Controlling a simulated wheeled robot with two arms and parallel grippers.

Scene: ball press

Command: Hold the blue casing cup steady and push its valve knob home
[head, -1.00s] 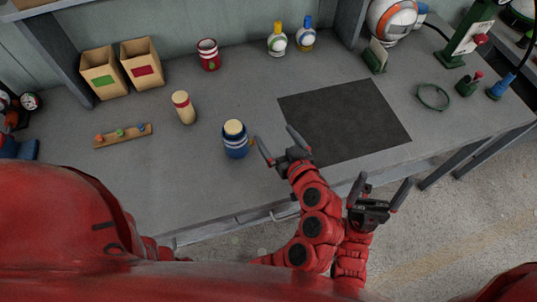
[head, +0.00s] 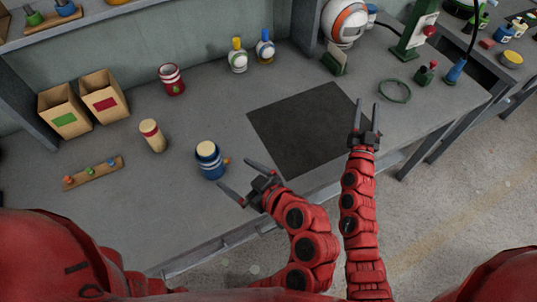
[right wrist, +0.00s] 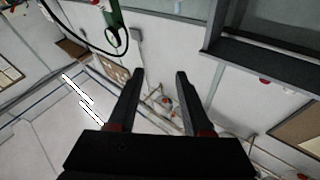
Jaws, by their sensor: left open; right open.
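The blue casing cup (head: 210,165) stands upright on the grey bench in the head view. It has white bands and a cream top. Its small orange valve knob (head: 227,160) sticks out from its right side. My left gripper (head: 240,176) is open and empty, at the right front of the cup, its fingers pointing towards the upper left. My right gripper (head: 366,106) is open and empty, over the right edge of the dark mat, well right of the cup. Its two fingers also show in the right wrist view (right wrist: 160,75), where the cup is not visible.
The dark mat (head: 305,130) is bare. A red-and-cream cylinder (head: 152,136) and a peg strip (head: 93,174) stand left of the cup. Behind are two boxes (head: 66,122), a red cup (head: 171,80) and two bottles (head: 238,58). A green ring (head: 395,100) lies right.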

